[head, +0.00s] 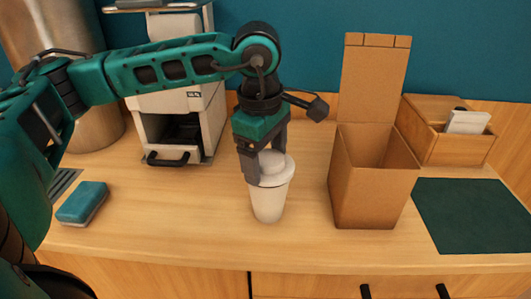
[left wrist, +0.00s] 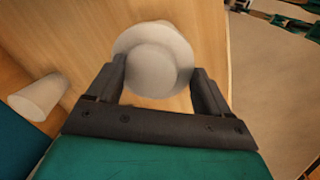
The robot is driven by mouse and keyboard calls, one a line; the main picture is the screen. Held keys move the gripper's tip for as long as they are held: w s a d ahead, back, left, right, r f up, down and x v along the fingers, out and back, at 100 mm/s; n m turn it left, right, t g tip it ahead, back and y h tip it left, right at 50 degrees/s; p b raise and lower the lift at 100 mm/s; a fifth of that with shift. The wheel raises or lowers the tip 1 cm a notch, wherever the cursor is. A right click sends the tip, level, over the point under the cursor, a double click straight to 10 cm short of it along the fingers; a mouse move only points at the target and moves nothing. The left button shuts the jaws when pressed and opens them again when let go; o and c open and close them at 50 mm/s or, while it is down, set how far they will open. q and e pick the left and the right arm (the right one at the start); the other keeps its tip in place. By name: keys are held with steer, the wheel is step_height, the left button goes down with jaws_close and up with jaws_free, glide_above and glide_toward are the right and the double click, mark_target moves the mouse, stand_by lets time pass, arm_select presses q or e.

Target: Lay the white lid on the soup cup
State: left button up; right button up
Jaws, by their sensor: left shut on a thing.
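My left gripper (head: 266,172) points down over the white soup cup (head: 268,205), which stands upright on the counter. It is shut on the white lid (head: 278,170). The lid is over the cup's mouth, and no gap shows between them in the head view; I cannot tell whether it is seated. In the left wrist view the lid (left wrist: 155,66) is round and pale between the two fingers of my left gripper (left wrist: 160,85). My right gripper is not in view.
An open brown box (head: 372,185) stands close right of the cup. Beyond are a wooden box (head: 440,145) and a dark green mat (head: 470,212). A coffee machine (head: 180,120) and a blue sponge (head: 82,203) are left. A white tapered thing (left wrist: 40,97) shows in the wrist view.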

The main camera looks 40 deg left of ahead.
arm_select(q)
steer(key=shift+f, duration=0.1)
stand_by(0.4)
steer(key=shift+b, duration=0.4)
stand_by(1.0)
steer(key=shift+f+b, duration=0.5)
steer(key=shift+b, duration=0.2)
stand_by(0.8)
steer(key=o, duration=0.9)
steer(key=shift+r, duration=0.15)
steer(key=shift+r+p, duration=2.3)
steer(key=shift+r, duration=1.15)
